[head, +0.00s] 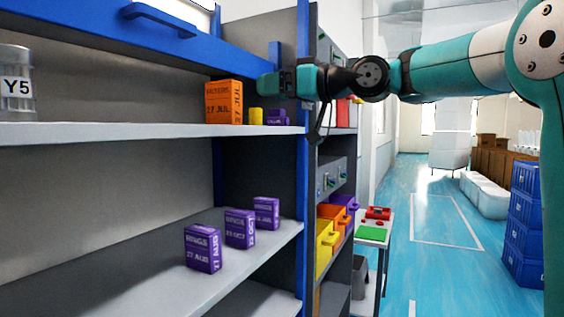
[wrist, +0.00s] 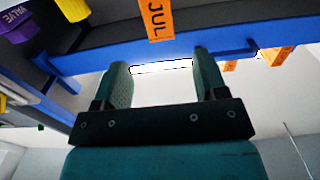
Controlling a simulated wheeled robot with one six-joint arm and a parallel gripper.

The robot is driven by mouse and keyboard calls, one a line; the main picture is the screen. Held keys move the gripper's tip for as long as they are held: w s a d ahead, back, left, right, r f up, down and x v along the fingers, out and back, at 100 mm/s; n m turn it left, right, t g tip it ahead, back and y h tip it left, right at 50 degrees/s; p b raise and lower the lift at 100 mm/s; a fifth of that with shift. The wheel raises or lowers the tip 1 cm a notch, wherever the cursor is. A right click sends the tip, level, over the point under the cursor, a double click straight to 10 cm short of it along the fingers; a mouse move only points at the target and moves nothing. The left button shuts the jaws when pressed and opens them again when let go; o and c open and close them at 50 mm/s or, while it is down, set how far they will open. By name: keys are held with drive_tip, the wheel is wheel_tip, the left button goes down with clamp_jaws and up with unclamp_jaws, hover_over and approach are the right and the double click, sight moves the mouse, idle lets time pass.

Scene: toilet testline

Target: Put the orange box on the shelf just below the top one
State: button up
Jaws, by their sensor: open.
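The orange box (head: 224,102), marked 27 JUL, stands upright on the grey shelf (head: 130,133) in the upper part of the head view, towards its right end. My gripper (head: 264,85) is just right of the box, at about its upper half. In the wrist view my gripper (wrist: 160,62) is open with nothing between its fingers. An orange face marked JUL (wrist: 157,20) shows beyond the fingertips, centred between them and apart from them. The lower grey shelf (head: 130,255) has bare room at its left.
Several purple boxes (head: 203,248) stand on the lower shelf. A blue post (head: 303,190) and blue beam (head: 100,40) frame the shelves.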

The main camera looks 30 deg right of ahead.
drive_tip(key=s+a+f+g+h, duration=0.1)
drive_tip(key=s+a+f+g, duration=0.4)
drive_tip(key=f, duration=0.4)
drive_tip(key=s+a+f+g+h, duration=0.1)
drive_tip(key=s+a+f+g, duration=0.1)
drive_tip(key=s+a+f, duration=0.5)
drive_tip(key=s+f+g+h, duration=0.4)
drive_tip(key=s+f+g, duration=0.3)
drive_tip(key=s+f, duration=1)
drive_tip(key=shift+s+d+f+g, duration=0.15)
drive_tip(key=shift+s+f+g, duration=0.15)
drive_tip(key=shift+f, duration=0.65)
drive_tip(key=shift+w, duration=0.1)
